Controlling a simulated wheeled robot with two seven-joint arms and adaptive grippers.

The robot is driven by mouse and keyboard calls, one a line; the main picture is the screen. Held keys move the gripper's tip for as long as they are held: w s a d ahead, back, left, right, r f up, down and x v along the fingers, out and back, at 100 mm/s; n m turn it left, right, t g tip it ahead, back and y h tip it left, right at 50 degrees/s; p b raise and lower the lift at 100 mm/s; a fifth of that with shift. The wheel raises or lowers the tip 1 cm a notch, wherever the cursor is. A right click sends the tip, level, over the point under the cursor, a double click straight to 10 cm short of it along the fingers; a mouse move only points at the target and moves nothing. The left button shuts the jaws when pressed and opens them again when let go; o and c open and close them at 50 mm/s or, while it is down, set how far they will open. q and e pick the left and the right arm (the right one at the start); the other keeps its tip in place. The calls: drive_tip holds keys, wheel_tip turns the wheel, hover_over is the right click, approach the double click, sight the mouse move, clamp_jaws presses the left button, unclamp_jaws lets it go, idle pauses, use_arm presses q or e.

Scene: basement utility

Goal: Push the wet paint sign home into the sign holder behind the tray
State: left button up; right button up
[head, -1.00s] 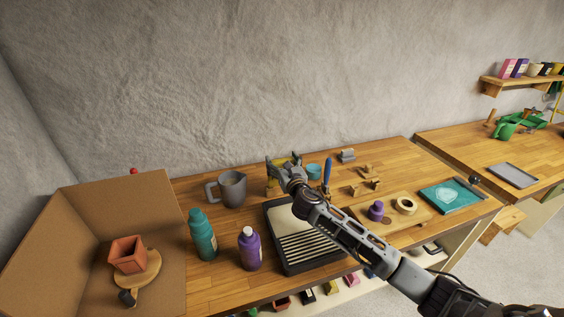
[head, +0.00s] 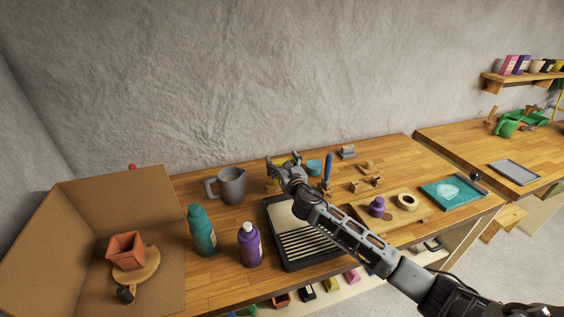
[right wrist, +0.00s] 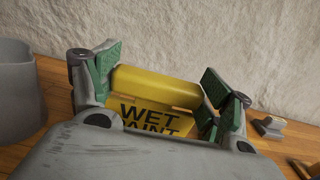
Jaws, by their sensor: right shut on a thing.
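The yellow wet paint sign (right wrist: 155,82) stands between the green-padded fingers of my right gripper (right wrist: 160,66) in the right wrist view, its black lettering partly cut off by the gripper body. The right gripper also shows in the head view (head: 284,159), shut on the sign behind the black paint tray (head: 275,246). Only bits of yellow show around the gripper there. Brown strips cross the sign's face in the wrist view. The sign holder is not clearly seen, so I cannot tell how deep the sign sits. My left gripper is not in view.
A grey pitcher (head: 231,187) stands left of the gripper. A teal bottle (head: 203,232) and a purple bottle (head: 249,246) stand left of the tray. A blue-handled brush (head: 327,170) and a teal cup (head: 314,167) are close on the right. A grey block (head: 347,153) lies farther right.

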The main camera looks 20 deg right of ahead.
drive_tip(key=shift+f, duration=0.35)
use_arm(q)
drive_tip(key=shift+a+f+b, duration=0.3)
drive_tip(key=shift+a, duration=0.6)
use_arm(e)
drive_tip(key=shift+f, duration=0.15)
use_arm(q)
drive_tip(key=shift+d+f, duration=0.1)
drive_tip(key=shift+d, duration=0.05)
use_arm(e)
drive_tip(key=shift+f, duration=0.15)
drive_tip(key=shift+f+b, duration=0.3)
drive_tip(key=o, duration=1)
drive_tip(key=shift+s, duration=0.15)
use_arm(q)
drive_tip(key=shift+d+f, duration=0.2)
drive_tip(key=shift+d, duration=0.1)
use_arm(e)
drive_tip(key=s, duration=1.1)
drive_tip(key=shift+s+d, duration=0.2)
drive_tip(key=shift+s, duration=0.15)
